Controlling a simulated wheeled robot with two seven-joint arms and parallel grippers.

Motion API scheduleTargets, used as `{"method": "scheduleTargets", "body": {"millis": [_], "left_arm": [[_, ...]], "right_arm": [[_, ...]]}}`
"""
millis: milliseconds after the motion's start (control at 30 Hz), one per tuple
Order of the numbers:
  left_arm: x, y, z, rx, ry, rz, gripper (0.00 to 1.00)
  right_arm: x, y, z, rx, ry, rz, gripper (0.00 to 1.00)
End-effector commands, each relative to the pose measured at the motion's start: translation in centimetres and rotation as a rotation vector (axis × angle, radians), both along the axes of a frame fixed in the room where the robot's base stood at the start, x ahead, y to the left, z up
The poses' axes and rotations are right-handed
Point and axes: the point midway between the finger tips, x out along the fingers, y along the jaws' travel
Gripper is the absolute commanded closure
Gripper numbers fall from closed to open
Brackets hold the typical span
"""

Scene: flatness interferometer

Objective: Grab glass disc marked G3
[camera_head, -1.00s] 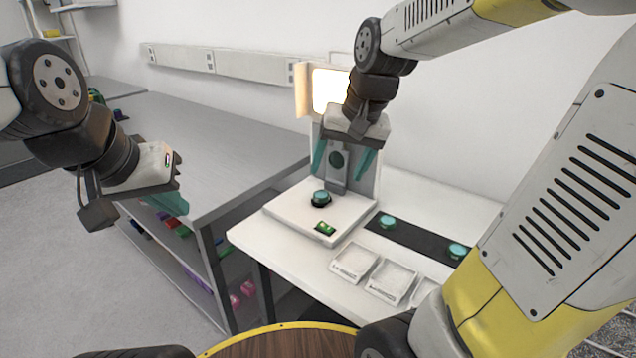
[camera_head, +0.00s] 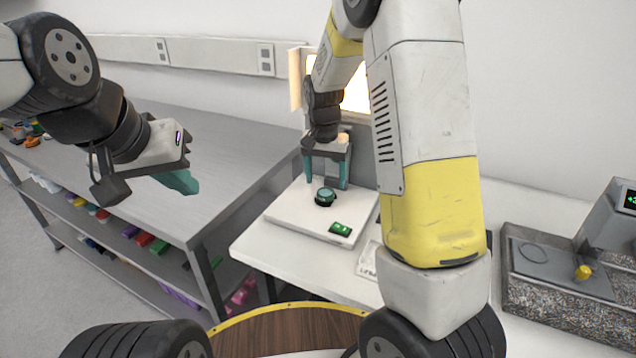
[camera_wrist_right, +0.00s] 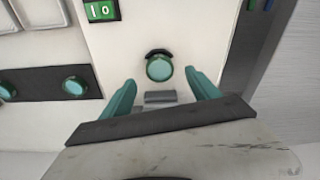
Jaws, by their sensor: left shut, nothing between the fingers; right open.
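A teal glass disc (camera_head: 325,195) sits on a dark holder on the white base of the interferometer (camera_head: 285,217). The disc also shows in the right wrist view (camera_wrist_right: 159,68); I cannot read a mark on it. My right gripper (camera_head: 327,182) is open above this disc, with its teal fingers on either side and nothing held. Two more teal discs, one (camera_wrist_right: 74,86) and another (camera_wrist_right: 7,90), lie on a black strip (camera_wrist_right: 40,80); my right arm hides them in the head view. No G3 mark is legible. My left gripper (camera_head: 180,182) is shut and empty over the grey bench.
White trays (camera_wrist_right: 38,14) lie near the strip, mostly hidden by my right arm in the head view. A granite-based device (camera_head: 560,275) stands at right. The grey bench (camera_head: 215,150) has colourful items on shelves below.

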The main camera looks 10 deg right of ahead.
Motion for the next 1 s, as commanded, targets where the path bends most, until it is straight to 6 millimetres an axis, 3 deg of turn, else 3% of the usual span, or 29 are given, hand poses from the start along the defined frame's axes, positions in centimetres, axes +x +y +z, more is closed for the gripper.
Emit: {"method": "scheduleTargets", "body": {"millis": [233, 533, 867, 900, 1000], "left_arm": [[0.0, 0.0, 0.0, 0.000, 0.000, 0.000, 1.00], [0.0, 0.0, 0.0, 0.000, 0.000, 0.000, 1.00], [0.0, 0.0, 0.0, 0.000, 0.000, 0.000, 1.00], [0.0, 0.0, 0.0, 0.000, 0.000, 0.000, 1.00], [0.0, 0.0, 0.0, 0.000, 0.000, 0.000, 1.00]], "right_arm": [[0.2, -0.1, -3.6, -0.001, 0.003, 0.000, 0.30], [0.3, -0.1, -4.1, -0.001, 0.001, 0.001, 0.30], [0.3, -0.1, -4.0, 0.000, 0.000, 0.001, 0.92], [0.3, -0.1, -4.0, 0.000, 0.000, 0.001, 0.97], [0.3, -0.1, -4.0, 0.000, 0.000, 0.001, 0.97]]}}
